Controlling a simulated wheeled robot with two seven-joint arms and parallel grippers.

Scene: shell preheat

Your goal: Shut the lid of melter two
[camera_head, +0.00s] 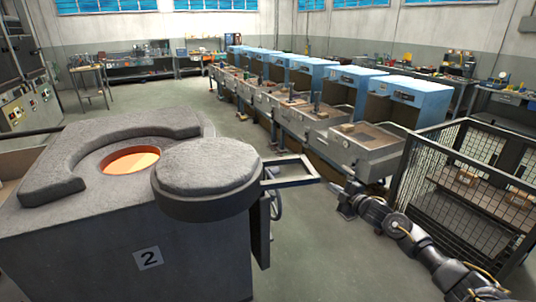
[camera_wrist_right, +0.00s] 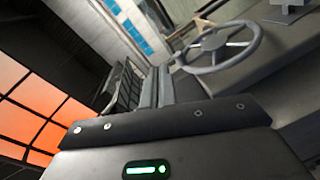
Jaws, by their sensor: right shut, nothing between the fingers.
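Melter two (camera_head: 90,240) is the big grey block at the left of the head view, with a "2" plate on its front. Its round opening (camera_head: 131,161) glows orange and is uncovered for the most part. The thick round lid (camera_head: 208,170) is swung out to the right, over the block's right front edge. A metal bar handle (camera_head: 293,182) sticks out from the lid's right side. My right gripper (camera_head: 340,192) is shut and empty, a little right of the handle's end and seemingly apart from it. My left gripper is out of view.
A handwheel (camera_head: 275,201) sits on the melter's right side; a handwheel also shows in the wrist view (camera_wrist_right: 222,46). A wire mesh cage (camera_head: 465,190) stands at the right. A row of benches with blue hoods (camera_head: 412,95) runs behind. Floor between is clear.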

